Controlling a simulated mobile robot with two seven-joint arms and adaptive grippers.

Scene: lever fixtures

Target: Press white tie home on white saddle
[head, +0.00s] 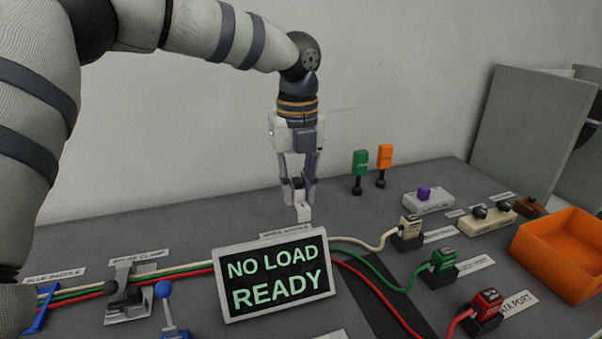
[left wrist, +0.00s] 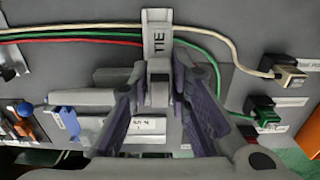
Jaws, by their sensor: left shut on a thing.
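My left gripper (head: 299,194) points down behind the display and is shut on the white tie (head: 304,213). In the left wrist view the gripper (left wrist: 159,82) has its fingertips at the near end of the white tie (left wrist: 157,42), a pale strap marked TIE. The strap reaches across the line of the white, green and red cables. The white saddle is hidden behind the display in the head view and under the tie in the wrist view. I cannot tell whether the tie is seated. My right gripper is not in view.
The display (head: 275,275) reads NO LOAD READY and stands close in front of the gripper. Plugs (head: 442,263) and an orange bin (head: 562,252) are at right.

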